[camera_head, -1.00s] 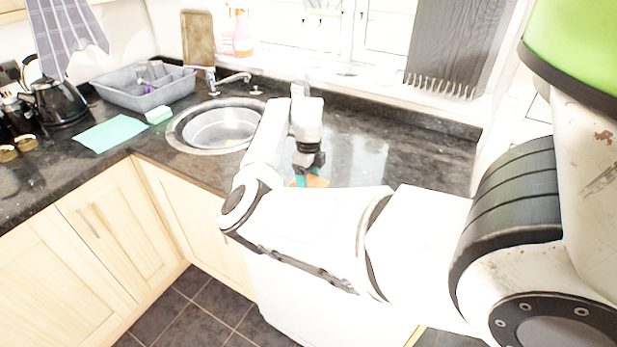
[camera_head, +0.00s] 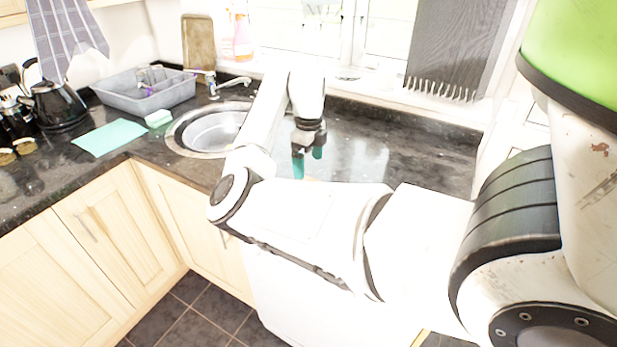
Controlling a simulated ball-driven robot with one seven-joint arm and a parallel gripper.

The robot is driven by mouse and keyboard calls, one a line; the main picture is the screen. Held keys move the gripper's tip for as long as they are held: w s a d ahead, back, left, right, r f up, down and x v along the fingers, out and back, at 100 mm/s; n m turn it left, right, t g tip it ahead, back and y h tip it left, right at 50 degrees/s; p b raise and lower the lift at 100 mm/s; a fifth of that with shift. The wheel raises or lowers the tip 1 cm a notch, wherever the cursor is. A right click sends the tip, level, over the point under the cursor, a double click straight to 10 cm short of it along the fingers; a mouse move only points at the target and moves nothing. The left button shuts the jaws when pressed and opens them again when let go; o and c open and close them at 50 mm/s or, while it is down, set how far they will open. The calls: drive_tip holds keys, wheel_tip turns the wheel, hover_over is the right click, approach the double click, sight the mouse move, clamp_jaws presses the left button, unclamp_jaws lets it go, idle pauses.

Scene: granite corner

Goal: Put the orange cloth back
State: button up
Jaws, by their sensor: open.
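My gripper (camera_head: 308,162) points down over the dark granite counter, right of the sink. Its two teal fingertips are apart and nothing shows between them. The orange cloth is almost wholly hidden behind my white arm. Only a thin orange-tan sliver (camera_head: 311,179) shows just below the fingertips, at the arm's upper edge, and I cannot tell its shape or whether the fingers touch it.
The round steel sink (camera_head: 212,130) with its tap (camera_head: 232,82) is left of my arm. A mint-green cloth (camera_head: 110,137), a pale green sponge (camera_head: 158,118), a grey dish rack (camera_head: 145,95) and a black kettle (camera_head: 58,106) are farther left. Counter right of my gripper is clear.

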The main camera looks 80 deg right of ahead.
wheel_tip(320, 180, up, 5)
drive_tip(key=shift+f+b, duration=0.1)
drive_tip(key=shift+b, duration=0.2)
idle(0.5)
